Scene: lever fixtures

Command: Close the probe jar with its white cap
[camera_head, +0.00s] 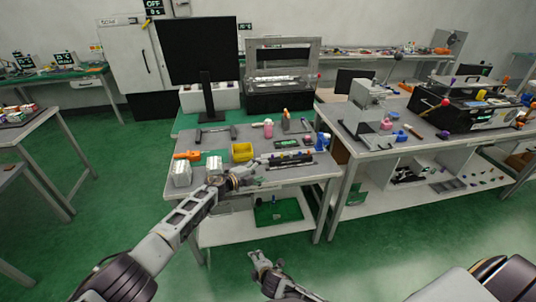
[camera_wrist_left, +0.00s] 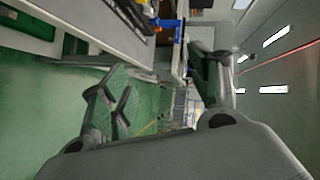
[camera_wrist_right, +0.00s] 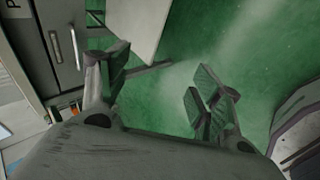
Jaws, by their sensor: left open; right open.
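I cannot single out the probe jar or its white cap with certainty; they are too small or hidden here. A small pink bottle (camera_head: 268,129) stands upright toward the back of the middle bench. Another pink item (camera_head: 386,124) stands on the right bench. My left gripper (camera_head: 258,169) is over the front of the middle bench, open, with nothing visible between its fingers in the left wrist view (camera_wrist_left: 158,90). My right gripper (camera_head: 261,258) is low in front of the bench, open and empty over green floor in the right wrist view (camera_wrist_right: 158,90).
The middle bench (camera_head: 240,133) holds a yellow bin (camera_head: 242,152), an orange tool (camera_head: 187,155), a hammer (camera_head: 213,131), a blue item (camera_head: 322,141) and silver blocks (camera_head: 181,174). A monitor (camera_head: 200,52) stands behind. The right bench (camera_head: 420,144) carries equipment. Floor at left is clear.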

